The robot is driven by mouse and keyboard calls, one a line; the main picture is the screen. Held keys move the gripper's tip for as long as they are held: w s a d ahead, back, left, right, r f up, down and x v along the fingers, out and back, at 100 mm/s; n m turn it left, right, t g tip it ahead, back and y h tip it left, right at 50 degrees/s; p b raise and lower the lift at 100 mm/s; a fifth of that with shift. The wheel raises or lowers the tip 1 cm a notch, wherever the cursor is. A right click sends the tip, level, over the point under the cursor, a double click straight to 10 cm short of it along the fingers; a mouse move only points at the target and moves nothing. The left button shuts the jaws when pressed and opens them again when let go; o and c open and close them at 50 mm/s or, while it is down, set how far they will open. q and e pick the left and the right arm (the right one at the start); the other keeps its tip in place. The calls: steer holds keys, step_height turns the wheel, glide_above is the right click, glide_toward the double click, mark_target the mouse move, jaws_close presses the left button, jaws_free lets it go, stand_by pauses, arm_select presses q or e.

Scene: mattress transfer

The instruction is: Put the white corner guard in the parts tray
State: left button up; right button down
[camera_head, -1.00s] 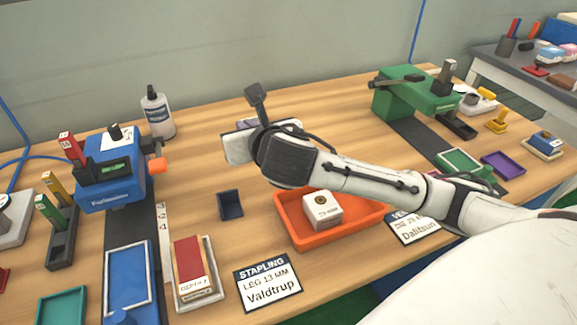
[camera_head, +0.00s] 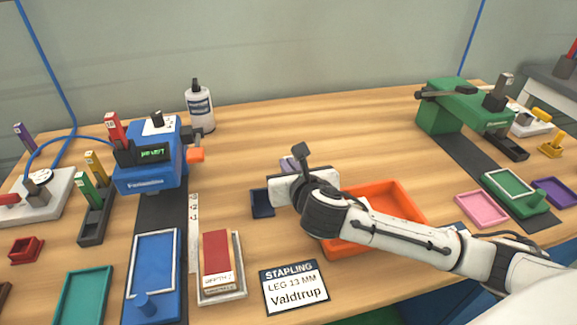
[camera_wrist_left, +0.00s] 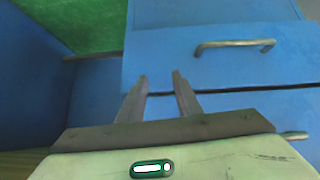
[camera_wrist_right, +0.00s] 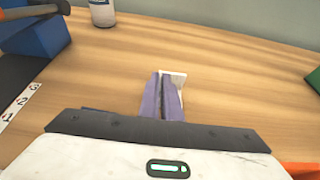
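The white corner guard (camera_wrist_right: 176,77) shows as a small pale piece at the fingertips of my right gripper (camera_wrist_right: 162,90) in the right wrist view. The fingers are close together, shut on it, and partly hide it. In the head view my right gripper (camera_head: 290,164) is over the table, left of the orange parts tray (camera_head: 402,194); the guard is not clear there. My arm crosses in front of the tray and hides part of its inside. My left gripper (camera_wrist_left: 160,88) is open and empty in front of blue drawers (camera_wrist_left: 220,55).
A dark blue corner piece (camera_head: 262,203) stands just left of my right gripper. A blue stapling machine (camera_head: 150,165), a bottle (camera_head: 200,108) and a red box (camera_head: 216,258) are further left. A green machine (camera_head: 450,105) is at the right. The table behind the tray is clear.

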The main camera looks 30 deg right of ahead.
steer(key=c, duration=2.4)
jaws_free()
steer(key=shift+f, duration=0.15)
steer(key=shift+c, duration=0.2)
steer(key=o, duration=0.5)
steer(key=shift+c, duration=0.2)
